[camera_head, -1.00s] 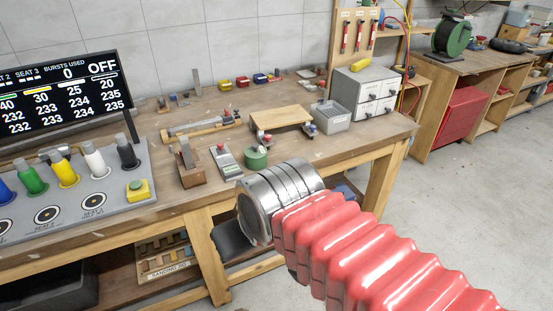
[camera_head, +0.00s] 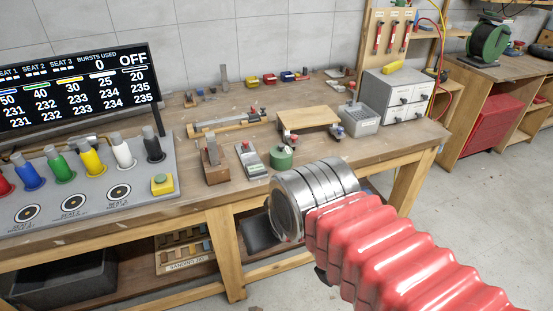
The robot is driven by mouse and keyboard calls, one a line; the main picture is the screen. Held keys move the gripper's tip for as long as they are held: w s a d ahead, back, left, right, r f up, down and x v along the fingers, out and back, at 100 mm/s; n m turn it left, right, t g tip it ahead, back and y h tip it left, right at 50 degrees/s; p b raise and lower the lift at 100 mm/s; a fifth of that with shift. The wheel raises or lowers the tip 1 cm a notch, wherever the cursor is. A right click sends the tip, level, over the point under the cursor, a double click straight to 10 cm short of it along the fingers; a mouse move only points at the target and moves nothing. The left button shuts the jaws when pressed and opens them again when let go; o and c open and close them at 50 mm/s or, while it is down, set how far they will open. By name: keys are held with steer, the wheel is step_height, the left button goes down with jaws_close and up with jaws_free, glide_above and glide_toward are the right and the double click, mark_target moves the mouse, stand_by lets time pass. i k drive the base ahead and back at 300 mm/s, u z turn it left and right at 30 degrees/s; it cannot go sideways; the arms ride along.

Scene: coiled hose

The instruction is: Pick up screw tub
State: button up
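A grey open-topped tub (camera_head: 358,119) stands on the right part of the workbench, left of the grey drawer cabinet. Its contents are too small to make out. A short green round container (camera_head: 282,158) stands nearer the front edge. I cannot tell for sure which of these is the screw tub. My arm, with red bellows and a metal cylinder, covers the lower right of the view and overlaps the bench's front edge.
The workbench (camera_head: 400,143) also holds a small wooden stand (camera_head: 308,118), a grey drawer cabinet (camera_head: 400,95), a handheld device (camera_head: 252,160) and a block with an upright plate (camera_head: 214,165). A seat panel with coloured knobs (camera_head: 100,195) fills the left. Floor is free at right.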

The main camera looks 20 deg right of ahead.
mark_target(276, 164)
steer(key=i, duration=0.95)
steer(key=z, duration=0.05)
